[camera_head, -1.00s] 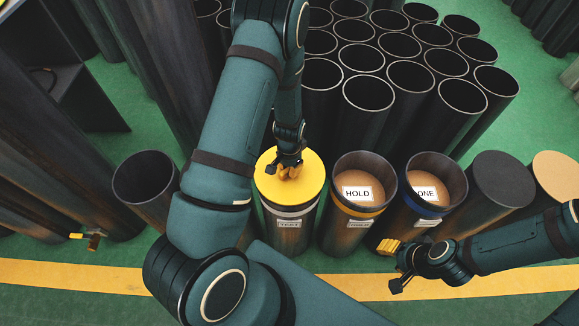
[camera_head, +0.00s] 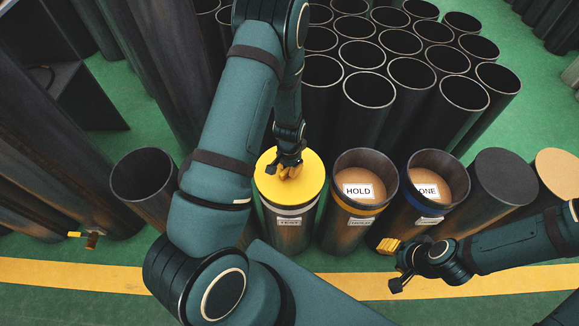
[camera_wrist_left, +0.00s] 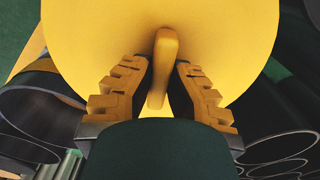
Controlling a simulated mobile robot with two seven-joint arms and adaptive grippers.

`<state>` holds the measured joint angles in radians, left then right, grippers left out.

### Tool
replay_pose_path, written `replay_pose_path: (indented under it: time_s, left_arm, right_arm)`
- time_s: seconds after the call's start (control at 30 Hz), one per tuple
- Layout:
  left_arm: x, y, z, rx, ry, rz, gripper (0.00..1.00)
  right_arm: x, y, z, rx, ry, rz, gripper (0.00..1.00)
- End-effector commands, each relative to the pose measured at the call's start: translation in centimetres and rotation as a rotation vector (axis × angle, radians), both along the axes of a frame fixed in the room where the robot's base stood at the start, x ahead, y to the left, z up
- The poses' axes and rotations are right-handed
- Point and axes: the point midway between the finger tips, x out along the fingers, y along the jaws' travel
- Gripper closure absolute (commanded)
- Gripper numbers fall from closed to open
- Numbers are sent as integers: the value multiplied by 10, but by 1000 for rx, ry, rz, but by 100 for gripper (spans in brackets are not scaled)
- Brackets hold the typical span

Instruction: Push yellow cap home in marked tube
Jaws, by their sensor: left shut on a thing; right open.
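The yellow cap (camera_head: 272,185) sits on top of the dark tube (camera_head: 288,238), which has a pale ring and a label that seems to read TEST. The cap covers the tube's mouth; I cannot tell whether it is fully seated. My left gripper (camera_head: 289,171) is above the cap, shut on its raised yellow handle. In the left wrist view, the handle (camera_wrist_left: 164,55) stands between the two ridged fingers of the left gripper (camera_wrist_left: 163,75). My right gripper (camera_head: 392,264) is open and empty, in front of the tubes at the lower right.
Right of the capped tube stand a HOLD tube (camera_head: 355,212) and a blue-ringed tube (camera_head: 428,210), then two closed cylinders (camera_head: 503,178). An open tube (camera_head: 145,182) stands at left. Many open tubes (camera_head: 368,92) crowd behind.

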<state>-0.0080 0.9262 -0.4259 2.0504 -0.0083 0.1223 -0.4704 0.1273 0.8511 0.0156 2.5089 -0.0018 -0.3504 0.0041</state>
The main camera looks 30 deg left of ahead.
Motion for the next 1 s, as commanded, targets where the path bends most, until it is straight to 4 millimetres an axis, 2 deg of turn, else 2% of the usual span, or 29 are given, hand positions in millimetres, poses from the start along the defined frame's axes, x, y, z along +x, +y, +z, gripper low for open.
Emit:
replay_pose_path:
  time_s: [1.0]
  left_arm:
    - [0,0,5,0,0,0,100]
  right_arm:
    - [0,0,3,0,0,0,53]
